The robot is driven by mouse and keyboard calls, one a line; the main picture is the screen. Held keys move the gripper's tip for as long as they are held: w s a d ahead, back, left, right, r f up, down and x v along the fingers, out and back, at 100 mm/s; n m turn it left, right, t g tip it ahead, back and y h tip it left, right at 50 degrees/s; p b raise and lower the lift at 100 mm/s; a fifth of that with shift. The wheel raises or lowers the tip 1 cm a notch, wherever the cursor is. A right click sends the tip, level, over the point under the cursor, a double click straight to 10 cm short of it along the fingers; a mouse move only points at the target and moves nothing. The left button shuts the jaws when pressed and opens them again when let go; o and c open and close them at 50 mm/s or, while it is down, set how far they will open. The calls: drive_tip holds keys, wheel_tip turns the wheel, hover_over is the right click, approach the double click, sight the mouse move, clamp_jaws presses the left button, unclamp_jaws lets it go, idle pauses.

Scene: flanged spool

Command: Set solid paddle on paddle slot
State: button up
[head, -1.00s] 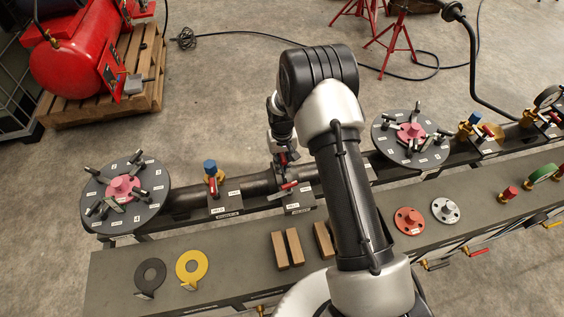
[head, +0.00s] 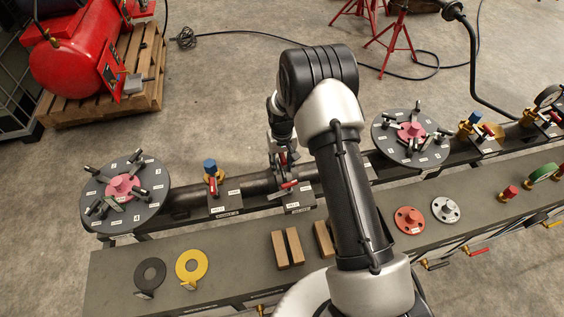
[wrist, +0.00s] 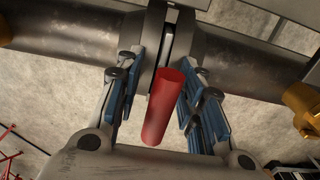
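My gripper (head: 284,160) is at the pipe line in the middle of the head view, partly covered by my arm. In the wrist view, its blue-padded fingers (wrist: 162,82) stand apart on both sides of a red cylindrical handle (wrist: 163,108), with a visible gap on the left. Just beyond, a thin light-grey edge (wrist: 169,48) shows between two dark pipe flanges (wrist: 150,45). Whether the handle belongs to a paddle in that slot is hidden.
The grey bench (head: 230,250) carries wooden blocks (head: 280,250), a red flange (head: 409,221) and a grey flange (head: 445,210). Round dark plates (head: 150,205) with pink hubs stand at both sides. A blue-topped valve (head: 210,168) stands left of my gripper.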

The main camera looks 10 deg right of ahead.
wheel_tip(320, 180, up, 12)
drive_tip(key=shift+r, duration=0.1)
idle(0.4)
drive_tip(key=shift+r, duration=0.2)
drive_tip(key=s+r+t, duration=0.1)
drive_tip(key=s+r, duration=0.6)
drive_tip(key=r, duration=0.3)
drive_tip(key=s+r+t, duration=0.1)
drive_tip(key=s+r, duration=0.5)
drive_tip(key=r, duration=0.4)
drive_tip(key=s+r+t, duration=0.2)
drive_tip(key=s+r, duration=0.1)
drive_tip(key=s, duration=1.6)
drive_tip(key=shift+s+t+b, duration=0.3)
drive_tip(key=shift+s, duration=0.1)
